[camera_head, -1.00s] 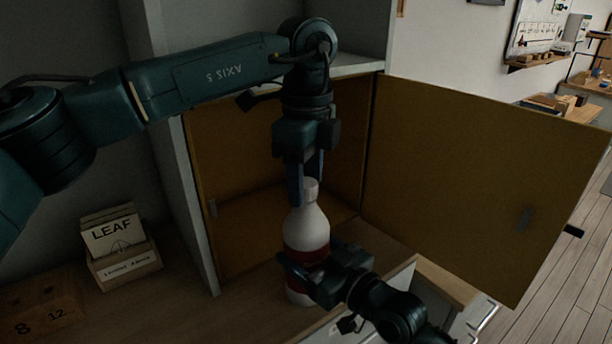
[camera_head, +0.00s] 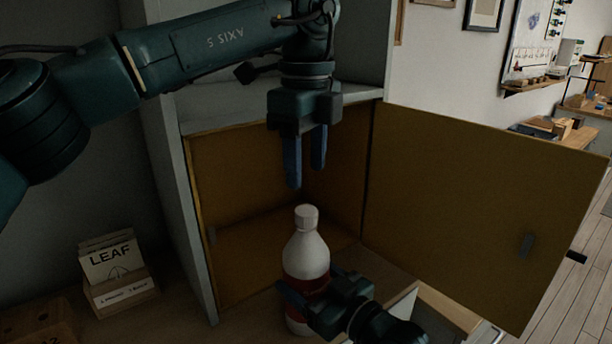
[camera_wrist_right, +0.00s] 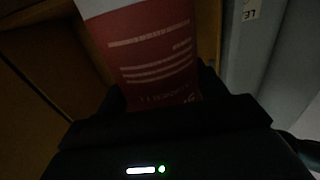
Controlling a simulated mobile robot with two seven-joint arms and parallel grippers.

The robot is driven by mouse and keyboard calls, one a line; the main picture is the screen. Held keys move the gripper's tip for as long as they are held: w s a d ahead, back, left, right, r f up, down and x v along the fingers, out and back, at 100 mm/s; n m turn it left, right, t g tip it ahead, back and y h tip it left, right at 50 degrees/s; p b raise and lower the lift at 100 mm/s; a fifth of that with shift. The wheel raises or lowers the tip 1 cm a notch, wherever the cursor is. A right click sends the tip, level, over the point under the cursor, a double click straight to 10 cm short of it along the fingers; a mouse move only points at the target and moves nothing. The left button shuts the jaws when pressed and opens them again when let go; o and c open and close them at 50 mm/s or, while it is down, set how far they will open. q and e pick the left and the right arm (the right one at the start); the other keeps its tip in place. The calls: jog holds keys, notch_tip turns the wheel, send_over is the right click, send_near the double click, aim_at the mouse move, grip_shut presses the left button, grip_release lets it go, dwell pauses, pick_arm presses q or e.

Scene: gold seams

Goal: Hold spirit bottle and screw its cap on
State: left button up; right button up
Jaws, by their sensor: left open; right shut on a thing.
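The spirit bottle (camera_head: 305,256) is white with a red label band and stands upright in front of the open cabinet. Its white cap (camera_head: 306,216) sits on the bottle's neck; I cannot tell how tightly. My right gripper (camera_head: 308,294) is shut around the bottle's lower, red-labelled part from the front right. In the right wrist view the red label (camera_wrist_right: 158,60) fills the space in front of the gripper. My left gripper (camera_head: 305,175) points straight down above the cap, open and empty, with a clear gap between its blue fingertips and the cap.
An open ochre cabinet (camera_head: 260,235) stands behind the bottle, its door (camera_head: 480,200) swung out to the right. A wooden card box marked LEAF (camera_head: 118,285) is at the left, with a wooden block (camera_head: 38,325) near it. An open drawer (camera_head: 440,312) is at the lower right.

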aim_at(306, 210)
pick_arm(q)
jog(key=shift+r, duration=0.3)
notch_tip(306, 210, down, 8)
jog(key=shift+f, duration=0.1)
dwell(0.5)
jog(key=shift+c, duration=0.5)
jog(key=c, duration=0.9)
jog(key=o, duration=1)
jog(key=shift+o, duration=0.2)
